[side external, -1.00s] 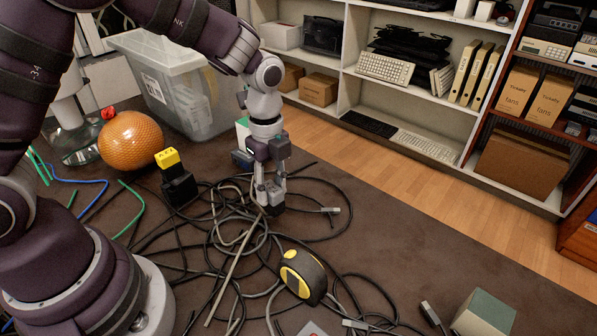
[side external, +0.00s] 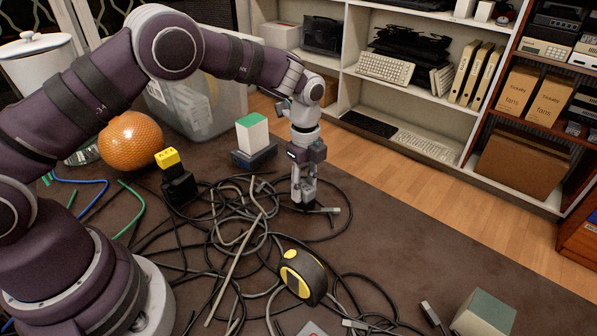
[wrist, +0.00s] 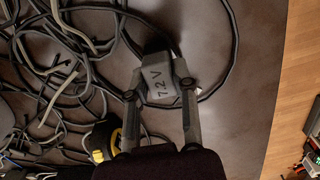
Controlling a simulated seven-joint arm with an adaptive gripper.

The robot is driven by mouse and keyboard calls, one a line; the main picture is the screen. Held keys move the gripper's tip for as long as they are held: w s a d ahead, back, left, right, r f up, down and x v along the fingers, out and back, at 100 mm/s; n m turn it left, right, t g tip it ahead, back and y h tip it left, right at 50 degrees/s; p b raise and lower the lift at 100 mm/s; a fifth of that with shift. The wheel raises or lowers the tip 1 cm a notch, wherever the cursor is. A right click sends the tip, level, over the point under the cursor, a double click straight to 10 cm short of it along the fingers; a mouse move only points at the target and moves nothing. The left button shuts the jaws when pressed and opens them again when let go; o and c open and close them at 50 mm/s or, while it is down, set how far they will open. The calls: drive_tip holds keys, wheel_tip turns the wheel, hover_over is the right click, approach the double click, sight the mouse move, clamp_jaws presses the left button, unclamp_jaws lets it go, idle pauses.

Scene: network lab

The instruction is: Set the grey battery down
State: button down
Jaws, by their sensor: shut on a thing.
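The grey battery (wrist: 168,78), marked 7.2V, sits between the two fingers of my gripper (wrist: 161,88) in the wrist view. My gripper is shut on it and points down. In the side view my gripper (side external: 305,202) is low over the right part of the cable tangle (side external: 238,222). The battery is small and dark at the fingertips there, and I cannot tell whether it touches the surface.
A yellow and black tape measure (side external: 302,275) lies in front. A black and yellow battery (side external: 178,180) stands left. The dark brown surface (side external: 410,235) is clear to the right.

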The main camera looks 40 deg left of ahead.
drive_tip(key=c, duration=0.9)
unclamp_jaws()
drive_tip(key=r, duration=1)
drive_tip(key=shift+s+a, duration=0.2)
drive_tip(key=shift+s, duration=0.1)
drive_tip(key=s+a+r+n+t, duration=0.3)
drive_tip(key=s+r+n, duration=0.6)
drive_tip(key=n, duration=0.1)
drive_tip(key=shift+r+n, duration=0.2)
drive_tip(key=shift+n, duration=0.2)
drive_tip(key=shift+o, duration=0.4)
drive_tip(key=s+a+f+n+t, duration=0.1)
drive_tip(key=s+n+t, duration=0.1)
drive_tip(key=s+n, duration=0.5)
drive_tip(key=shift+s+a+n+t, duration=0.3)
drive_tip(key=shift+n, duration=0.2)
drive_tip(key=o, duration=0.4)
drive_tip(key=shift+s+f, duration=0.15)
drive_tip(key=shift+f, duration=0.1)
drive_tip(key=shift+c, duration=0.2)
